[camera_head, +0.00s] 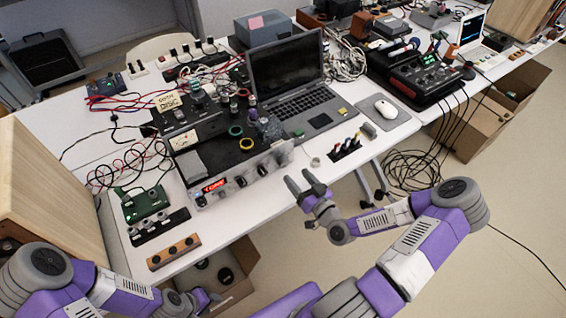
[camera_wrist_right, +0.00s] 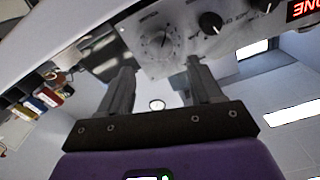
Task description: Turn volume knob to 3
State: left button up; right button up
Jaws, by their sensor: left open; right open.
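A device with a silver front panel (camera_head: 228,190) stands at the table's front edge, with a red lit display (camera_head: 213,185) and a row of knobs. At the panel's right end is a pale round knob (camera_head: 283,158) with a marked dial; I take it as the volume knob. In the right wrist view this dial (camera_wrist_right: 158,40) lies ahead of the fingers, between their lines; its numbers are too small to read. My right gripper (camera_head: 306,183) is open and empty, in front of the panel and apart from it; its fingers show in the wrist view (camera_wrist_right: 160,68). My left gripper (camera_head: 208,298) is open, low in front of the table.
Black knobs (camera_head: 261,170) sit beside the dial. A laptop (camera_head: 290,85) stands behind the device, a mouse (camera_head: 386,109) to its right. A wooden block (camera_head: 174,252) lies at the front left. Space before the panel is free.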

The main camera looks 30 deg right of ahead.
aim_at(285, 163)
jog(key=shift+w+a+r, duration=0.1)
jog(key=shift+w+r, duration=0.05)
jog(key=shift+w, duration=0.35)
jog(key=shift+w+a+b, duration=0.2)
jog(key=shift+w+b, duration=0.3)
jog(key=shift+w, duration=2)
jog(key=c, duration=1.1)
jog(key=shift+o, duration=0.2)
